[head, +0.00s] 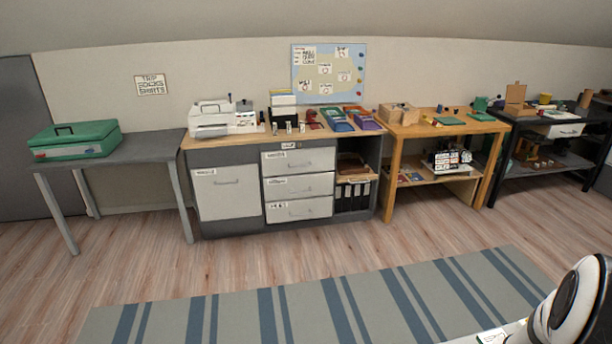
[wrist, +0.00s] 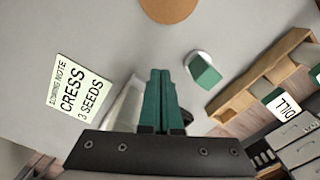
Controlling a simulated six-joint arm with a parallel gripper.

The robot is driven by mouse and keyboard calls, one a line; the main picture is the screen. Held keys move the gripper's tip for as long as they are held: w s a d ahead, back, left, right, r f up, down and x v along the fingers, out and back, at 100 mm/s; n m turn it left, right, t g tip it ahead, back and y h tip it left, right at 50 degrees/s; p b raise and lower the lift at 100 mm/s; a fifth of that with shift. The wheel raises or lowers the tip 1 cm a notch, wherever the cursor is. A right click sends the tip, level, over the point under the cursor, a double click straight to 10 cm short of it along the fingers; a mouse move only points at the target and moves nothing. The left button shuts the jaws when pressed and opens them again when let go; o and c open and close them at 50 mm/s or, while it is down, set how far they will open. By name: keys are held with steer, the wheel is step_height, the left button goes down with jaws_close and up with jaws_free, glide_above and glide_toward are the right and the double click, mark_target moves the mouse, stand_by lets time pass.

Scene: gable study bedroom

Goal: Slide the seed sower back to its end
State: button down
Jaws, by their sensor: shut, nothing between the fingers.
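In the wrist view my gripper (wrist: 160,72) has its two green fingers pressed together, with nothing between them. It is above or close to a grey surface (wrist: 190,32). A small green block on a rounded pale base (wrist: 204,72) is to the right of the fingertips, apart from them in the picture. A pale, partly see-through shape (wrist: 124,106) shows left of the fingers, partly hidden by the gripper. I cannot tell for sure which of these is the seed sower or its slider. My gripper does not show in the head view.
A sowing note reading "CRESS 3 SEEDS" (wrist: 78,92) lies left. A tan disc (wrist: 170,8) is at the top edge. A wooden tray (wrist: 262,75) with a "DILL" label (wrist: 283,102) stands right. Desks line the head view's far wall, including a wooden workbench (head: 408,131).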

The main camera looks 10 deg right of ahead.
steer(key=shift+a, duration=0.45)
step_height(320, 180, up, 12)
stand_by(0.5)
steer(key=s+a+r+n+y, duration=0.1)
steer(key=s+a+r+n, duration=0.1)
steer(key=a, duration=1)
steer(key=s+a+r+n, duration=0.3)
steer(key=s+a+n, duration=0.1)
steer(key=a, duration=0.9)
steer(key=shift+a+y, duration=0.25)
steer(key=shift+y, duration=0.15)
steer(key=shift+r, duration=0.1)
